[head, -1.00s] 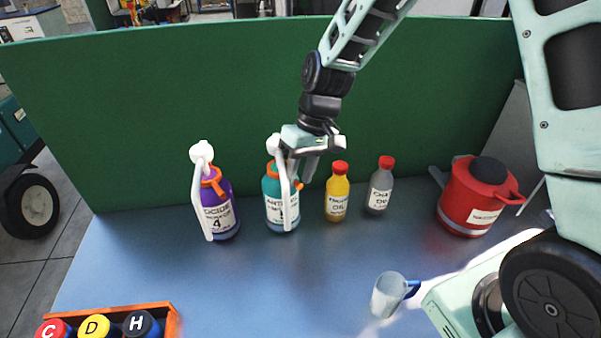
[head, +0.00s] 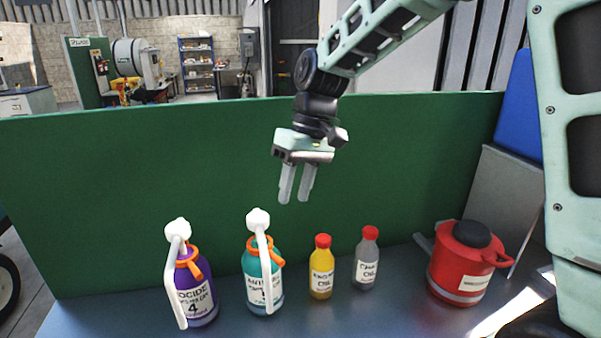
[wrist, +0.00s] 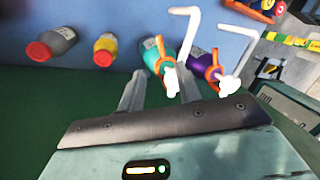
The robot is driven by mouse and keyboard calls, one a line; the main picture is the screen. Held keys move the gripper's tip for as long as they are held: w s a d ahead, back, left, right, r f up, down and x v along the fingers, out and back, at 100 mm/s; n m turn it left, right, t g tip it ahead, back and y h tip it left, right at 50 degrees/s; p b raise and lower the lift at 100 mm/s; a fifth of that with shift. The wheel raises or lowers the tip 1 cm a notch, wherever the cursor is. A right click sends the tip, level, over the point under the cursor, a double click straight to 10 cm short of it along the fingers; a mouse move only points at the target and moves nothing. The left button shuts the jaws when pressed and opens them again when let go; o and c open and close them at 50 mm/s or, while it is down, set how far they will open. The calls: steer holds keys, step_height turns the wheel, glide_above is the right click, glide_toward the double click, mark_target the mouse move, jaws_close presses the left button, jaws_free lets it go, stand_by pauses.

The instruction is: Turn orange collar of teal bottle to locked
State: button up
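The teal bottle (head: 262,283) stands upright on the blue bench in front of the green panel, with a white pump head and spout. Its orange collar (head: 250,246) sits at the neck, with a tab sticking out to the right. My gripper (head: 296,200) hangs in the air above and to the right of the teal bottle, fingers down, apart from it. The two fingers are a little apart with nothing between them. In the wrist view the teal bottle (wrist: 160,54) and its orange collar (wrist: 161,50) lie beyond the fingertips.
A purple bottle (head: 196,296) with a similar pump and orange collar stands left of the teal one. A yellow oil bottle (head: 321,277), a grey bottle (head: 367,266) and a red can (head: 462,270) stand to the right. The green panel (head: 130,190) rises close behind.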

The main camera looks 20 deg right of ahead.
steer(key=shift+v, duration=2.1)
steer(key=s+a+f+n+h, duration=0.1)
steer(key=s+a+f, duration=0.2)
steer(key=s, duration=0.5)
steer(key=s+a+f+n+b, duration=0.1)
steer(key=s+a+f+n, duration=0.1)
steer(key=s+f, duration=0.3)
steer(key=s+a+f+n+h, duration=0.1)
steer(key=s+a+f, duration=0.3)
steer(key=s, duration=0.7)
steer(key=shift+s+f+n+t+h+b, duration=0.15)
steer(key=shift+s+n+t+h+b, duration=0.15)
steer(key=shift+t+b, duration=0.1)
steer(key=shift+a, duration=0.1)
